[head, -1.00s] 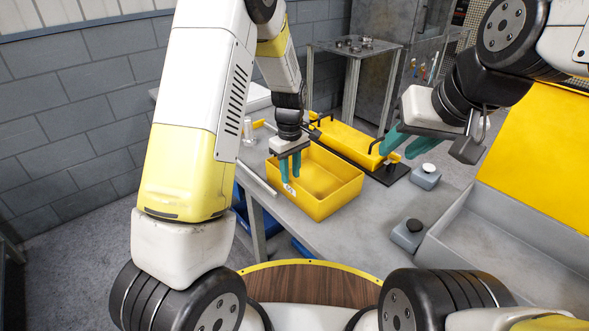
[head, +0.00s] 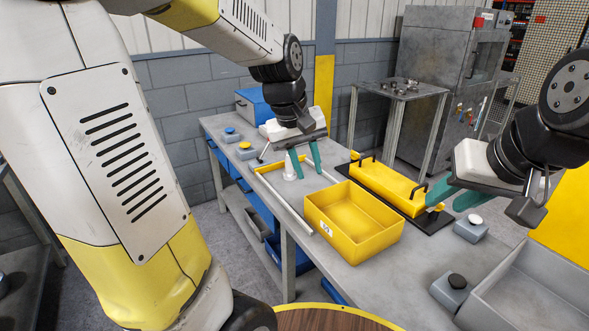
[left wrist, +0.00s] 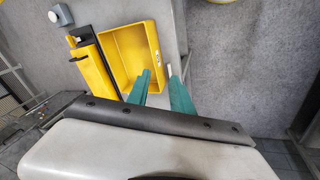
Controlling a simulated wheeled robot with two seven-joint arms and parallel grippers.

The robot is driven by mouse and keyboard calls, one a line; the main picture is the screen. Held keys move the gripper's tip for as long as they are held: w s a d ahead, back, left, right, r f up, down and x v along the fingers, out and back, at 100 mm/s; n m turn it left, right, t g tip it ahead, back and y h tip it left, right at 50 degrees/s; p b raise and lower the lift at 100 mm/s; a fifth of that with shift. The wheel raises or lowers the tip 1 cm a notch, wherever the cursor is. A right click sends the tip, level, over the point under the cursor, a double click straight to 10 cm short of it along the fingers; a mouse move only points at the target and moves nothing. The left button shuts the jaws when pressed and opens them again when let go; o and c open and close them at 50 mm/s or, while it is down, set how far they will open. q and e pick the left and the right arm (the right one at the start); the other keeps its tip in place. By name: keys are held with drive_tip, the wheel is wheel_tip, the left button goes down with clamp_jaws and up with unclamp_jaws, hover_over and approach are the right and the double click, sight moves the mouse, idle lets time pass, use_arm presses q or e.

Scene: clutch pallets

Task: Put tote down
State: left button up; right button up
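The yellow tote (head: 350,243), an open, empty box with a small white label on its front wall, rests flat on the grey table. My left gripper (head: 303,163) hangs empty to the left of the tote and behind it, clear of its walls, with its teal fingers apart. In the left wrist view the tote (left wrist: 117,47) lies beyond the fingers of the left gripper (left wrist: 163,80). My right gripper (head: 450,193) is at the right end of a long yellow tray (head: 375,188) with black handles. Its teal fingers look apart; whether they touch the tray is unclear.
The tray lies on a black mat (head: 433,226) behind the tote. Grey button boxes (head: 471,229) and a grey bin (head: 530,290) stand to the right. A white cone-shaped piece (head: 290,167) stands inside a yellow-and-white frame (head: 262,176) at left. A blue box (head: 255,105) is at the back.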

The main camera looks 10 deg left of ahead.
use_arm(q)
drive_tip(key=s+a+r+m+t, duration=0.1)
drive_tip(key=s+r+m, duration=0.1)
drive_tip(key=s, duration=0.4)
drive_tip(key=s+a+r+m+t, duration=0.1)
drive_tip(key=s+r+m+t, duration=0.1)
drive_tip(key=s, duration=0.4)
drive_tip(key=shift+s+a+r+m, duration=0.3)
drive_tip(key=shift+m, duration=0.1)
